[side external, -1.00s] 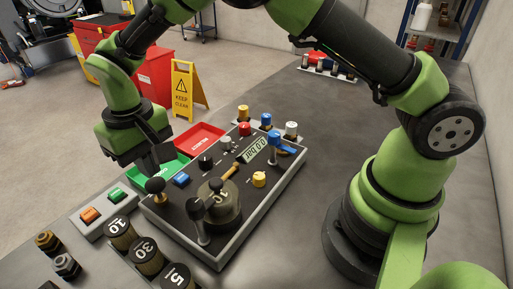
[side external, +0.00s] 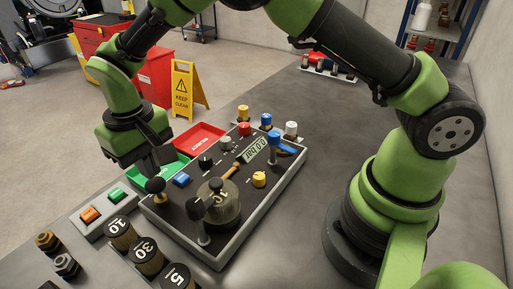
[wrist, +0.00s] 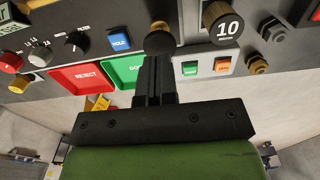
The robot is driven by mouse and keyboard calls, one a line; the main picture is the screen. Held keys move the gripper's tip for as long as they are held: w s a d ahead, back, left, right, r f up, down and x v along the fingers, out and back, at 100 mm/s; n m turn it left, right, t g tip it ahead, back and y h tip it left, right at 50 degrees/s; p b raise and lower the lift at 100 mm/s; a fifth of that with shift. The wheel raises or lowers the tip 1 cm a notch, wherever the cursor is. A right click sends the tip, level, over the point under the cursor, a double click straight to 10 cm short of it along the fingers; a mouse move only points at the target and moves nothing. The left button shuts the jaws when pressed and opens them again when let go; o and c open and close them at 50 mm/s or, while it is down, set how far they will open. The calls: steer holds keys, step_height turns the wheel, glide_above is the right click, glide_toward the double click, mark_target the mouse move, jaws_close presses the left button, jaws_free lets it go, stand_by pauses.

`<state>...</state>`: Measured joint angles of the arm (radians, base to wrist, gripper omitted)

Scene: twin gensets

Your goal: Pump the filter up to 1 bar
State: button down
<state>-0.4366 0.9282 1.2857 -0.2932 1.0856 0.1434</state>
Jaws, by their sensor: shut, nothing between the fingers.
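A dark filter housing (side external: 219,210) with a number on top stands on the panel. A small display (side external: 252,149) shows digits that I cannot read surely.
Filter cartridges marked 10 (side external: 120,232) and 30 (side external: 146,255), plus another, stand at the front left. A button box (side external: 102,207) with green and orange buttons is left of the panel. Red (side external: 200,137) and green (side external: 170,168) trays lie behind it. The table right of the panel is clear.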

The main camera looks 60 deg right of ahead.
steer(key=shift+f, duration=2.1)
steer(key=shift+r, duration=1.7)
steer(key=shift+f, duration=0.1)
stand_by(0.4)
steer(key=shift+r, duration=2.05)
stand_by(0.6)
